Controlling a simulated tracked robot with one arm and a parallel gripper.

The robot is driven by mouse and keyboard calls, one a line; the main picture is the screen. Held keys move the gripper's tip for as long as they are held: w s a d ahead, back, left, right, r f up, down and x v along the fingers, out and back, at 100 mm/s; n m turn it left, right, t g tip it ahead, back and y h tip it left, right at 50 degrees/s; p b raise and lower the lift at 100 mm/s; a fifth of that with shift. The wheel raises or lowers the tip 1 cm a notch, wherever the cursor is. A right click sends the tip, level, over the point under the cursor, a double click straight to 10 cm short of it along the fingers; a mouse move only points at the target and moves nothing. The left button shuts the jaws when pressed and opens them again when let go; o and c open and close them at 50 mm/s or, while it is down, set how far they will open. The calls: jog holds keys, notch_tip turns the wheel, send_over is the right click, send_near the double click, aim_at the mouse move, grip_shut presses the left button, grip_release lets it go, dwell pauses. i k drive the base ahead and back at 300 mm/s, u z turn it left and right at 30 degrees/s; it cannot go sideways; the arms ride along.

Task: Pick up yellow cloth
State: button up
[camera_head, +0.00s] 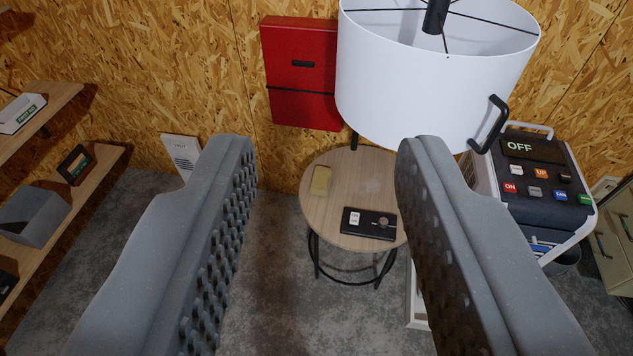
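A small yellow cloth (321,181) lies on the left part of a round wooden side table (346,205), near its edge. It looks like a folded rectangle. My gripper (328,160) is open and empty, with its two grey studded fingers wide apart on either side of the view. The table and the cloth show in the gap between the fingers, farther off and below. The cloth is fully in sight; the right finger covers part of the table's right side.
A black tray-like item (369,223) lies on the table's front. A white lampshade (432,75) hangs over the table's back right. A control box (545,180) stands at right, wooden shelves (75,200) at left. A red cabinet (300,75) is on the wall. Floor before the table looks clear.

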aim_at(322, 175)
jog(key=z, duration=0.05)
jog(key=k, duration=0.6)
jog(key=u, duration=0.7)
jog(key=i, duration=1.1)
jog(key=u, duration=0.35)
jog(key=i, duration=1.25)
jog(key=z, duration=0.9)
jog(key=i, duration=0.5)
jog(key=z, duration=0.4)
jog(key=k, duration=0.9)
jog(key=z, duration=0.05)
